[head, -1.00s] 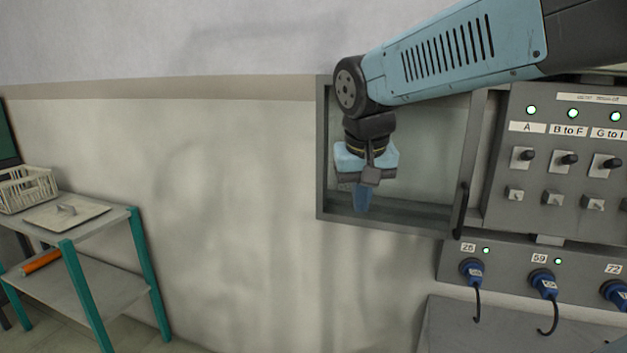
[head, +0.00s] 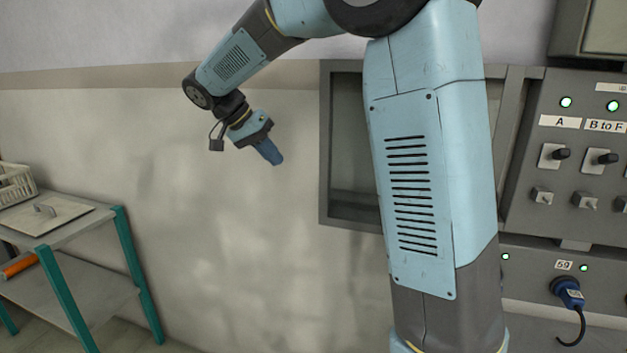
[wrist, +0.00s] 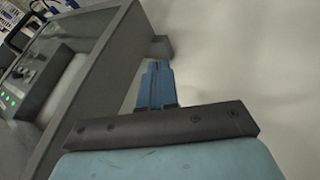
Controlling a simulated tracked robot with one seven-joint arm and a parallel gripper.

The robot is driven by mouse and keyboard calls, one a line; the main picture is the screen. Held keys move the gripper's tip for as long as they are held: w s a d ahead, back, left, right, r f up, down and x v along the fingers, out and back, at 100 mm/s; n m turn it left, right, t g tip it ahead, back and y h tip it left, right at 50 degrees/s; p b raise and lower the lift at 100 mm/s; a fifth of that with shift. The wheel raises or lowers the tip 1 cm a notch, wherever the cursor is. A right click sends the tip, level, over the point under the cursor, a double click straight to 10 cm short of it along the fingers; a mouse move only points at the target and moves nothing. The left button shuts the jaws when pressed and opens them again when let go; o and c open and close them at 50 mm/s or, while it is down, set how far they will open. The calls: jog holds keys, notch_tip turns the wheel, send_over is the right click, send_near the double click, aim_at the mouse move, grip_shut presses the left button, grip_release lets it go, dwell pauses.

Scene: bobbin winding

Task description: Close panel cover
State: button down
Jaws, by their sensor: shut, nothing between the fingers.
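The panel cover (head: 326,150), a grey frame around a dull pane, is left of the switch panel (head: 560,110), whose switches are uncovered. I cannot tell whether that edge is the cover's or the cabinet's.
A shelf cart (head: 85,225) with teal legs stands at the left, with a flat lid (head: 40,215) and a white basket (head: 15,185) on it. The wall between cart and cover is clear.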

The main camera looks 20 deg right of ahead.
jog(key=s+d+f, duration=0.1)
jog(key=d+f, duration=0.7)
jog(key=d, duration=0.2)
jog(key=shift+s, duration=0.2)
dwell(0.4)
